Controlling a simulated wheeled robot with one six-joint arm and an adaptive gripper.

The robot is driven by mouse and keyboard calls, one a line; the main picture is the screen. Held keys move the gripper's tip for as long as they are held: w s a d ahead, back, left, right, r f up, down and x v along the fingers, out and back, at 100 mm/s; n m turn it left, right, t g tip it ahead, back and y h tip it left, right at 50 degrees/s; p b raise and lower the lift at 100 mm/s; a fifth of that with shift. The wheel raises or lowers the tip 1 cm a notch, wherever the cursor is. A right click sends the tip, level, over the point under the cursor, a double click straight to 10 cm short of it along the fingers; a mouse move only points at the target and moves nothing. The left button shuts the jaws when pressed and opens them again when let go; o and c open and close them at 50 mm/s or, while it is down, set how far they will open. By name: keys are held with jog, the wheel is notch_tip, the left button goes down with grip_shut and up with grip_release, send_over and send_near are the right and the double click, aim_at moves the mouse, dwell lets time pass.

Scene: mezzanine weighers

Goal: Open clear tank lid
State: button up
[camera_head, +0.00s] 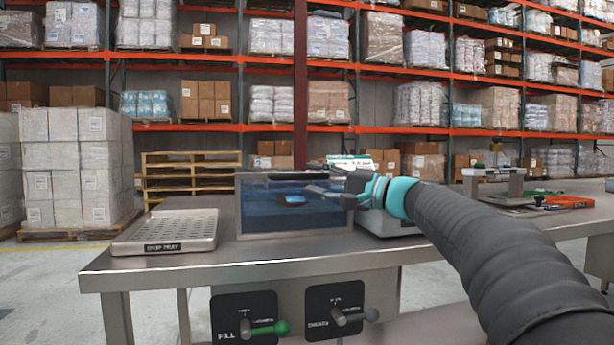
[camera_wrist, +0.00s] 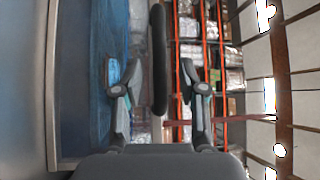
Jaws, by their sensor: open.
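The clear tank (camera_head: 255,222) stands on the steel bench and holds blue liquid. In the wrist view, which is turned sideways, the tank's blue interior (camera_wrist: 85,60) fills the left side. A dark rounded bar (camera_wrist: 158,50) runs along the tank's top and seems to be the lid's edge or handle; it also shows dimly in the head view (camera_head: 290,176). My gripper (camera_head: 303,189) is at the tank's top right. In the wrist view, its open fingers (camera_wrist: 152,82) stand on either side of the bar, with gaps to both. I cannot make out the lid panel clearly.
A perforated metal tray (camera_head: 170,230) sits left of the tank on the steel bench (camera_head: 265,260). Two lever panels, one marked FILL (camera_head: 243,317), hang on the bench front. A second bench with an orange item (camera_head: 568,202) is at right. Pallet racks stand behind.

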jog(key=shift+x, duration=1.35)
grip_shut()
